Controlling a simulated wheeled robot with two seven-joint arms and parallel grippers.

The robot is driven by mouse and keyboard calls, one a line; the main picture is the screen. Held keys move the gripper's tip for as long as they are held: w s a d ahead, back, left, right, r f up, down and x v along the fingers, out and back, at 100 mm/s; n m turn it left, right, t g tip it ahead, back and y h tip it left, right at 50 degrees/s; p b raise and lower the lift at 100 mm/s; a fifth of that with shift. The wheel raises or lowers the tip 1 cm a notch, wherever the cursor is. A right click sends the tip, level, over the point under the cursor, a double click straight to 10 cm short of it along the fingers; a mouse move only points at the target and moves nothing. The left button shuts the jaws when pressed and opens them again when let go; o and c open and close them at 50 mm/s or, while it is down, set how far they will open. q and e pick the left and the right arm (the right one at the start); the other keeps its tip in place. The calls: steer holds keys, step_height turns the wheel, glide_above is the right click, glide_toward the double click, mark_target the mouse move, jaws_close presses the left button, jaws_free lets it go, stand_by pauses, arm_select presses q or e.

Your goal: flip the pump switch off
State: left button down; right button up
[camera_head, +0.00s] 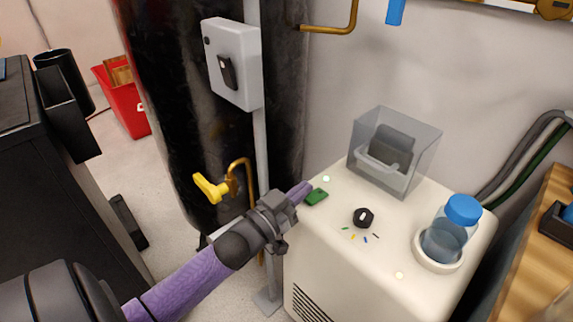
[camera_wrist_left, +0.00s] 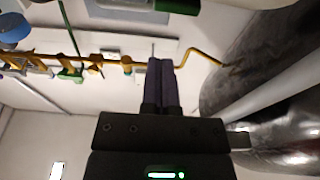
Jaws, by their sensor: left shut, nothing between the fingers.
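A white pump unit (camera_head: 345,270) stands at the lower right of the head view. A small green switch (camera_head: 317,196) sits near its left top edge, with a pale lit dot behind it. My left gripper (camera_head: 302,191) is shut and empty, its purple fingertips right beside the green switch; I cannot tell whether they touch. In the left wrist view the shut fingers (camera_wrist_left: 161,64) point up the picture, and a green part (camera_wrist_left: 178,5) shows at the top edge. My right gripper is not in view.
The unit's top also bears a black knob (camera_head: 363,218), a blue-capped bottle (camera_head: 449,232) and a grey clear-walled holder (camera_head: 371,182). A dark tank (camera_head: 165,90), a grey switch box (camera_head: 233,62) and a yellow valve handle (camera_head: 210,188) stand to the left.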

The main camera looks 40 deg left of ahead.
mark_target(306, 208)
arm_select(q)
steer(key=shift+w+d+b, duration=0.1)
steer(key=shift+w+b, duration=0.3)
steer(key=shift+w, duration=0.65)
step_height(306, 208, down, 3)
steer(key=shift+r+b, duration=0.15)
steer(key=shift+b, duration=0.9)
steer(key=shift+s+f+b, duration=0.1)
steer(key=shift+f+b, duration=0.25)
steer(key=shift+f, duration=0.1)
